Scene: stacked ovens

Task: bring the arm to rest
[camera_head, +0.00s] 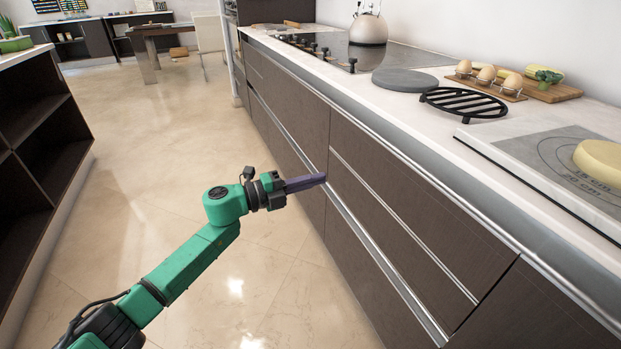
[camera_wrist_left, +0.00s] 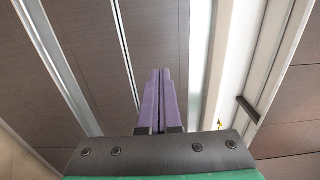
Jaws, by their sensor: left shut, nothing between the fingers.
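My left arm is green and comes in from the lower left of the head view, over the floor. My left gripper (camera_head: 322,178) has purple fingers that are shut and empty. Its fingertips point at the dark drawer fronts (camera_head: 400,215) of the counter and look close to them; I cannot tell whether they touch. In the left wrist view the two purple fingers (camera_wrist_left: 160,75) lie together, with drawer panels and pale metal strips beyond. My right gripper is not in view.
The counter (camera_head: 420,100) holds a hob, a kettle (camera_head: 368,28), a grey disc (camera_head: 404,80), a black trivet (camera_head: 463,103), eggs on a wooden holder and a mat with dough (camera_head: 601,160). An open shelf unit (camera_head: 40,150) stands at the left. The tiled floor (camera_head: 150,170) between is clear.

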